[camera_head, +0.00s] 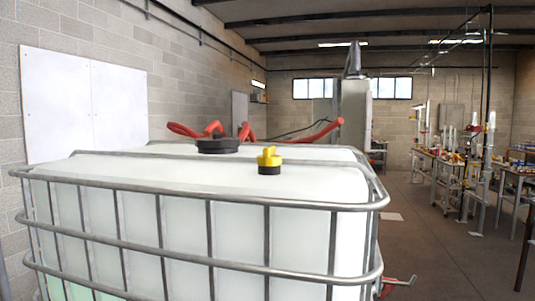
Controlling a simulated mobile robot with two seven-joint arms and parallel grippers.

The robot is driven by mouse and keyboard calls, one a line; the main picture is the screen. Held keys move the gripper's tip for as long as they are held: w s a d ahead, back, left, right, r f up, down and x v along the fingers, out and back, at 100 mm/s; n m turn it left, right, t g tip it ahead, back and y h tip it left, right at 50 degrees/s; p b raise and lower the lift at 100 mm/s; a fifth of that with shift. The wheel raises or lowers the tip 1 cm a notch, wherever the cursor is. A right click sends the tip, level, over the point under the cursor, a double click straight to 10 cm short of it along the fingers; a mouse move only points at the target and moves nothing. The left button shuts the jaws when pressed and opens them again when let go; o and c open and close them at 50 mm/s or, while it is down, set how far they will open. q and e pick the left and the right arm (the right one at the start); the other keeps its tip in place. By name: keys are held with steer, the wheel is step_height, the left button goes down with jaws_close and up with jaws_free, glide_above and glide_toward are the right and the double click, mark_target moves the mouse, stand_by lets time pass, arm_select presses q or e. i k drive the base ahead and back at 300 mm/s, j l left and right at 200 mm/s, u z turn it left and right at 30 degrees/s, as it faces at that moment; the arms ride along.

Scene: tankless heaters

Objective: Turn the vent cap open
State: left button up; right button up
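A yellow cap (269,157) with a raised grip on top sits on a short black neck on the top of a large white caged tank (110,169). I take it to be the vent cap; whether it is open cannot be told. A wider black lid (217,147) lies on the tank top, behind and to the left of the yellow cap. Neither of my grippers shows in the head view.
A metal tube cage (200,196) surrounds the tank, its top rail in front of the cap. Red hose-like parts (325,131) lie behind the lid. A red part (388,285) sticks out at the tank's lower right. Workbenches (440,170) stand at the right, with open floor between.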

mark_target(269, 158)
steer(key=i+j, duration=0.25)
steer(key=i+j+z, duration=0.5)
steer(key=z, duration=0.15)
steer(key=j, duration=0.1)
